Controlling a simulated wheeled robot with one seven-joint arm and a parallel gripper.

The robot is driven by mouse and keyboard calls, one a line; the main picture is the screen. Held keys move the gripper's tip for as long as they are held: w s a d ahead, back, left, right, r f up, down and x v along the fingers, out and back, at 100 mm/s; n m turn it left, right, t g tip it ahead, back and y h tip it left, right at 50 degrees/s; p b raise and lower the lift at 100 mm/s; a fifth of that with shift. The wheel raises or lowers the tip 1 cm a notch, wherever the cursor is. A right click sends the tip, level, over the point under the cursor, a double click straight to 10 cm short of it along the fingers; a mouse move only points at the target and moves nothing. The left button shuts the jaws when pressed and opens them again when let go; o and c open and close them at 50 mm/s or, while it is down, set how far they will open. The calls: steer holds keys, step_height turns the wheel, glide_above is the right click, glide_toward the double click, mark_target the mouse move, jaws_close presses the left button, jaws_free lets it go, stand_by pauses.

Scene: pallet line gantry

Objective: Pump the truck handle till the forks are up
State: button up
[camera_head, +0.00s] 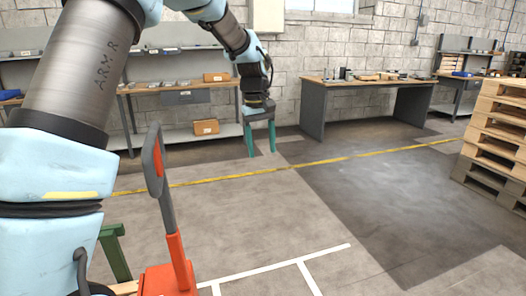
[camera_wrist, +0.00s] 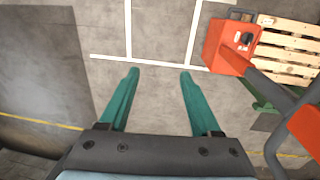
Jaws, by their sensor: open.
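In the wrist view the handle (camera_wrist: 304,128) is at the right edge and the orange truck body (camera_wrist: 229,47) at the upper right. My gripper (camera_head: 262,154) has two green fingers, open and empty, pointing down to the right of the handle and apart from it. It also shows in the wrist view (camera_wrist: 159,72). The forks are hidden.
A wooden pallet (camera_wrist: 290,45) lies by the truck. Stacked pallets (camera_head: 497,135) stand at the right. Workbenches (camera_head: 365,84) line the brick wall. The floor between, with a yellow line (camera_head: 330,160) and white markings (camera_head: 275,270), is clear.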

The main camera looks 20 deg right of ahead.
steer(key=shift+f, duration=0.95)
jaws_close()
stand_by(0.3)
steer(key=c, duration=1)
jaws_free()
steer(key=o, duration=1)
